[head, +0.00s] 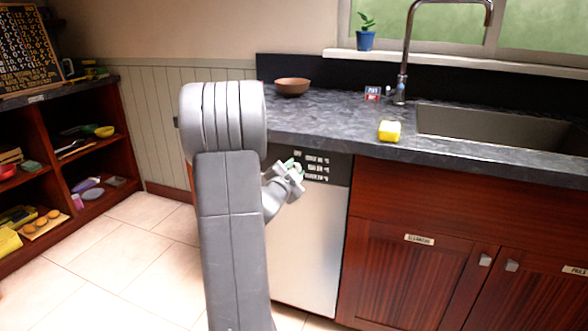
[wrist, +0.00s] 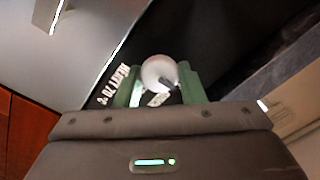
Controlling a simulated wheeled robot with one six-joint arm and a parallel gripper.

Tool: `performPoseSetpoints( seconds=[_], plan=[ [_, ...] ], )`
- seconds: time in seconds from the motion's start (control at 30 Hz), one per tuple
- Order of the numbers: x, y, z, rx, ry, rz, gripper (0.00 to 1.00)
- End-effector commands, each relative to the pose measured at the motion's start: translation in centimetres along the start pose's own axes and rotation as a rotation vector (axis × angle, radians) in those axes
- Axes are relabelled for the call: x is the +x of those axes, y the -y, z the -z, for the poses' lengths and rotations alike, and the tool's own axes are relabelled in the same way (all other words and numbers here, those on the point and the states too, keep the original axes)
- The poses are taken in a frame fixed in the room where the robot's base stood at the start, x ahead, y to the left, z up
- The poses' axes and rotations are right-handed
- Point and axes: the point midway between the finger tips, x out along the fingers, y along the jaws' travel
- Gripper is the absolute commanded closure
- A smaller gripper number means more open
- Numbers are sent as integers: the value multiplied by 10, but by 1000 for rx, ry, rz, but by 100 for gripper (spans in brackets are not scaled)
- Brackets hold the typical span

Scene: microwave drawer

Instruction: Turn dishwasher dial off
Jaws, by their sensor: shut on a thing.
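The dishwasher (head: 310,250) stands under the counter with a pale steel front and a black control panel (head: 335,168) along its top, marked with white lettering. In the wrist view, the round whitish dial (wrist: 159,72) sits on the black panel, with a dark pointer mark on it. My gripper (head: 293,166) is at the left part of the panel; in the wrist view its two green fingers (wrist: 162,90) are on either side of the dial, shut on it. In the head view the dial is hidden behind my gripper.
The dark counter (head: 300,125) overhangs the panel just above my gripper. Wooden cabinets (head: 410,270) stand to the right. Tiled floor (head: 140,245) is open to the left.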

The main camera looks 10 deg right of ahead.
Motion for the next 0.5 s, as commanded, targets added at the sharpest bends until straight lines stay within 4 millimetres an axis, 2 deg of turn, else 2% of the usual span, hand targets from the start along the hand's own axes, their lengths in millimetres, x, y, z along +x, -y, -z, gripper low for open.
performPoseSetpoints(
  seconds=[0.5],
  plan=[
    [0,-1,-1,-36,2,-1,87]
  ],
)
